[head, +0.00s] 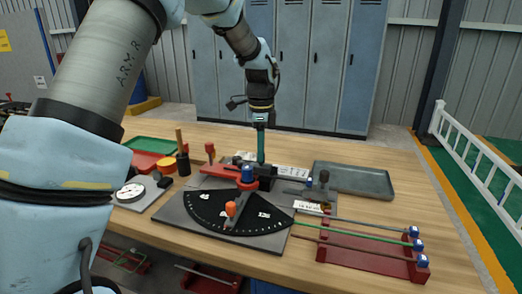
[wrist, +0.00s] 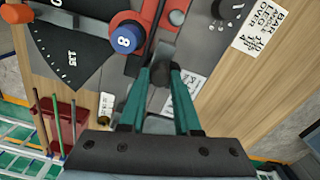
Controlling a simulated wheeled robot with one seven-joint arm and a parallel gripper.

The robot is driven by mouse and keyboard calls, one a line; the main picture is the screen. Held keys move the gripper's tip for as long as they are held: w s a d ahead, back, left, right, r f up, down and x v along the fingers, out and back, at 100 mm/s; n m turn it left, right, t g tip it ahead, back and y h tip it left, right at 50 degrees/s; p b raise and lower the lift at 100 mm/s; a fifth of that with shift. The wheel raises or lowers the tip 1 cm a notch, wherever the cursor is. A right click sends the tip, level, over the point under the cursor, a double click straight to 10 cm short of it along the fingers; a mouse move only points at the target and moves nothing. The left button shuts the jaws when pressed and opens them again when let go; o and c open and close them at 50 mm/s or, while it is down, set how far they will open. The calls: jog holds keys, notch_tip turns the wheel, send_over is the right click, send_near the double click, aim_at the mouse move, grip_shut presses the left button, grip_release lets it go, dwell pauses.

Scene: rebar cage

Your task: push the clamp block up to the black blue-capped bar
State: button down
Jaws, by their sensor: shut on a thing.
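My gripper (head: 261,158) points down over the bending plate. In the wrist view its teal fingers (wrist: 160,88) are shut on a dark round knob (wrist: 161,73). The knob seems to belong to the dark clamp block (head: 267,181) under my fingers, which hide part of it. A dark bar (head: 292,191) runs out from beside the block to the right. A small blue end (head: 237,160) shows left of the fingers; I cannot tell if it is this bar's cap. The exact gap between block and bar is hidden.
A red lever (head: 215,181) with a blue cap (head: 247,174) stands left of my gripper, over a black angle scale (head: 240,218). A grey tray (head: 352,179) is at right. A red rack (head: 370,257) holds blue-capped bars at front right. Another dark knob (head: 324,176) stands nearby.

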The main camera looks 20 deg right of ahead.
jog(key=shift+s+a, duration=0.3)
jog(key=shift+s, duration=0.05)
jog(key=shift+s+a, duration=0.3)
jog(key=shift+s, duration=0.05)
jog(key=c, duration=0.6)
grip_release()
notch_tip(320, 180, up, 11)
jog(key=shift+f+b, duration=0.1)
jog(key=shift+b, duration=0.75)
